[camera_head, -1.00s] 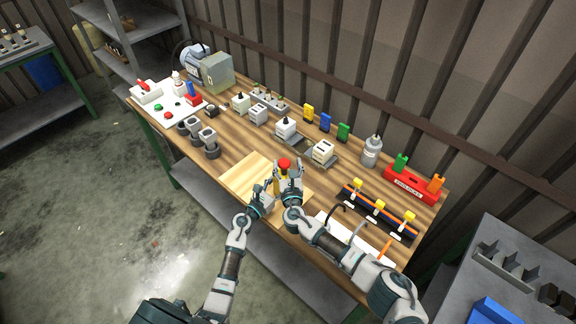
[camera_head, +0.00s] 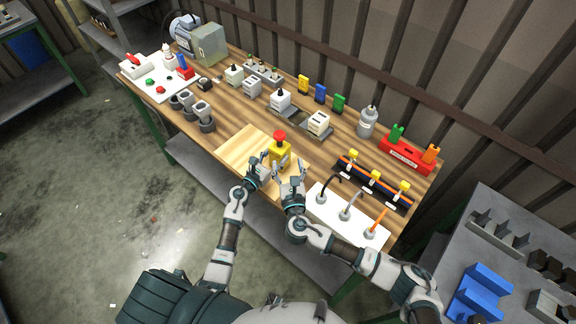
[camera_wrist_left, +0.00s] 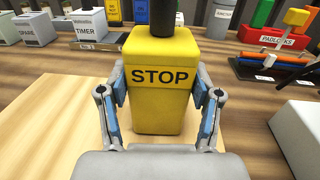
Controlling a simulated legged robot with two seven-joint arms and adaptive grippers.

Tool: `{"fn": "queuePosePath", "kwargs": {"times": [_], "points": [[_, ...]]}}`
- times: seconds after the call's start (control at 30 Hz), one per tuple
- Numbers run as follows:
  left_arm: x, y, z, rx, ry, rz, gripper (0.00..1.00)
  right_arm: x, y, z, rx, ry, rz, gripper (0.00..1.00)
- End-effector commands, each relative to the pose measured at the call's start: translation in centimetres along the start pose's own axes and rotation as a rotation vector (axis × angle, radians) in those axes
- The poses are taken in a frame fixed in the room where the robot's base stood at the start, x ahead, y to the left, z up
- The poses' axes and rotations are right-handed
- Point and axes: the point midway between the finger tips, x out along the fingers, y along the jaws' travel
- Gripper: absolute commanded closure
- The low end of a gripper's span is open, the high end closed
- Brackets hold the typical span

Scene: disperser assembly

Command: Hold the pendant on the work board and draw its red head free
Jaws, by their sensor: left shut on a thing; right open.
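The yellow pendant (camera_head: 281,153) stands upright on the pale work board (camera_head: 240,147). Its red head (camera_head: 280,135) sits on top, above a dark collar. In the left wrist view the pendant's yellow face (camera_wrist_left: 158,105) reads STOP, and the dark collar (camera_wrist_left: 172,17) is cut by the top edge; the red head is out of that view. My left gripper (camera_wrist_left: 160,98) is shut on the pendant body, one finger on each side. My right gripper (camera_head: 292,166) is open and empty, just in front and right of the pendant, apart from the red head.
Right of the board lies a white panel with hooked tools (camera_head: 346,212), and a dark rack with yellow tags (camera_head: 374,183). Grey cups (camera_head: 201,112) stand left. Labelled blocks (camera_head: 279,99) and a red padlock holder (camera_head: 405,155) stand behind. The board's left part is bare.

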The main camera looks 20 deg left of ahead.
Motion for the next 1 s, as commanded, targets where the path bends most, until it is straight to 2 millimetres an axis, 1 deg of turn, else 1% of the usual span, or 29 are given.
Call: {"fn": "queuePosePath", "kwargs": {"times": [0.03, 0.27, 0.3, 0.37, 0.4, 0.43, 0.77, 0.87, 0.97, 1.0], "points": [[-0.1, 0.0, -0.3, 0.002, 0.006, 0.0, 0.94, 0.0, 0.0, 0.0, 0.0, 0.0, 0.0, 0.3], [-0.1, 0.0, -0.3, 0.002, 0.006, -0.001, 0.94, 0.0, 0.0, 0.0, 0.0, 0.0, 0.0, 0.3], [-0.1, 0.0, -0.3, 0.002, 0.006, -0.001, 0.33, 0.0, 0.0, 0.0, 0.0, 0.0, 0.0, 0.3], [-0.1, 0.0, -0.3, 0.002, 0.006, -0.001, 0.18, 0.0, 0.0, 0.0, 0.0, 0.0, 0.0, 0.3], [0.0, 0.0, -0.2, 0.002, 0.005, -0.001, 0.08, 0.0, 0.0, 0.0, 0.0, 0.0, 0.0, 0.3], [0.0, -0.1, -0.2, 0.001, 0.004, -0.001, 0.07, 0.0, 0.0, 0.0, 0.0, 0.0, 0.0, 0.3], [-0.2, -0.1, 0.0, 0.001, 0.001, -0.001, 0.07, -0.1, 0.0, 0.0, 0.001, -0.001, 0.0, 0.3], [-1.0, -0.1, -0.1, 0.002, 0.002, 0.0, 0.07, -0.1, 0.0, 0.0, 0.001, -0.001, 0.0, 0.3], [-2.7, -0.1, -0.2, 0.003, 0.004, 0.0, 0.07, -0.1, 0.0, 0.0, 0.001, -0.001, 0.0, 0.3], [-3.6, -0.1, -0.2, 0.004, 0.005, -0.001, 0.07, -0.1, 0.0, 0.0, 0.001, -0.001, 0.0, 0.3]]}}
